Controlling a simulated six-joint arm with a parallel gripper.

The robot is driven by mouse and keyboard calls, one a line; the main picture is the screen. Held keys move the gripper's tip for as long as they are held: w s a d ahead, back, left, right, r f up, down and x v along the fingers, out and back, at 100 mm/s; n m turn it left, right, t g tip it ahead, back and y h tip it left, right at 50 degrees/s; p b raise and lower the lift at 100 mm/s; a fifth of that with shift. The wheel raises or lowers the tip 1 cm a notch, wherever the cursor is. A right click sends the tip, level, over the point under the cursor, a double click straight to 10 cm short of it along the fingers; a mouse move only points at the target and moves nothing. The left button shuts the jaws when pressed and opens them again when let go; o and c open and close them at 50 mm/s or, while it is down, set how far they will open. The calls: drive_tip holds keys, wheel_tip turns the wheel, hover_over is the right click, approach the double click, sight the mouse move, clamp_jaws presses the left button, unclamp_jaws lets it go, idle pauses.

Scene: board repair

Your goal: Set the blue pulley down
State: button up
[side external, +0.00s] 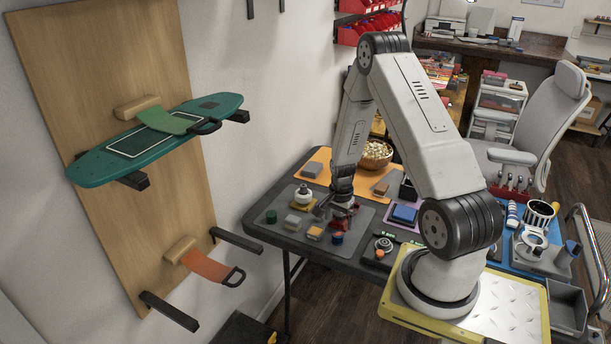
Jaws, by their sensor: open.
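Around the gripper on the mat are a green round part (271,216), a white-topped part (303,195), a grey block (292,222) and an orange-and-grey block (315,232). The mat's left front corner is clear.

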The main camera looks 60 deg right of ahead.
sight(338, 234)
drive_tip(key=shift+f, duration=0.7)
drive_tip(key=shift+f, duration=0.1)
drive_tip(key=shift+s+f, duration=0.1)
drive_tip(key=shift+f, duration=2.4)
clamp_jaws()
drive_tip(key=shift+r, duration=0.1)
